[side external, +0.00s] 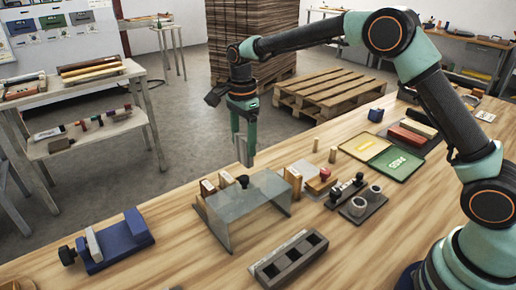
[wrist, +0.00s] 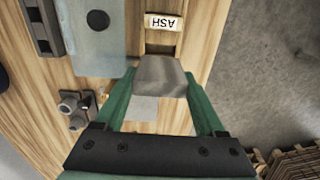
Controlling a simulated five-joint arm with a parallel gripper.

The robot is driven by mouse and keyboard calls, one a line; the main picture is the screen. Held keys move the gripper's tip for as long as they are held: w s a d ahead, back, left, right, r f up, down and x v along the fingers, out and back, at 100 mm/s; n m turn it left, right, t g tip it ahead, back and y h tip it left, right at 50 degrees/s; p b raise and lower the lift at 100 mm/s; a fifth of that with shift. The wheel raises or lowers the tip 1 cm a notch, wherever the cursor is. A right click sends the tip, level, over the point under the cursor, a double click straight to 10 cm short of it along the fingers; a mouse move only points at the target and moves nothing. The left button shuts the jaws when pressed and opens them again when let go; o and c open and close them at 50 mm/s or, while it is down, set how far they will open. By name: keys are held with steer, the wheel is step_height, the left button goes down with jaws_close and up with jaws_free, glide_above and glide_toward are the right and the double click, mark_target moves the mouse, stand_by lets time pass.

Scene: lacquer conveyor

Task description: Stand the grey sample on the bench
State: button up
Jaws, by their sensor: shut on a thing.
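My gripper (side external: 243,145) is shut on the grey sample (side external: 242,153). It holds the sample in the air near the far edge of the wooden bench (side external: 330,235). In the wrist view the grey sample (wrist: 160,75) is a plain block between the two green fingers of my gripper (wrist: 161,92). A pale grey square patch (wrist: 143,108) shows beneath it, partly hidden by the sample. The sample's height above the bench cannot be told exactly.
A clear-topped guard (side external: 250,200) with a black knob stands close below my gripper, with wooden blocks beside it. A block labelled ASH (wrist: 161,22) lies close by. A blue vise (side external: 113,240) is at left and a dark slotted rack (side external: 288,260) in front.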

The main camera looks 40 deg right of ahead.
step_height(320, 180, up, 10)
steer(key=shift+f, duration=0.15)
steer(key=shift+s+d+r+n, duration=0.35)
steer(key=shift+n, duration=0.15)
steer(key=s+d+n, duration=0.4)
steer(key=s+n, duration=0.1)
steer(key=n, duration=1.2)
glide_above(382, 181)
steer(key=f, duration=0.1)
step_height(382, 181, down, 20)
steer(key=shift+a+r, duration=0.1)
steer(key=shift+r, duration=0.1)
steer(key=shift+f, duration=0.15)
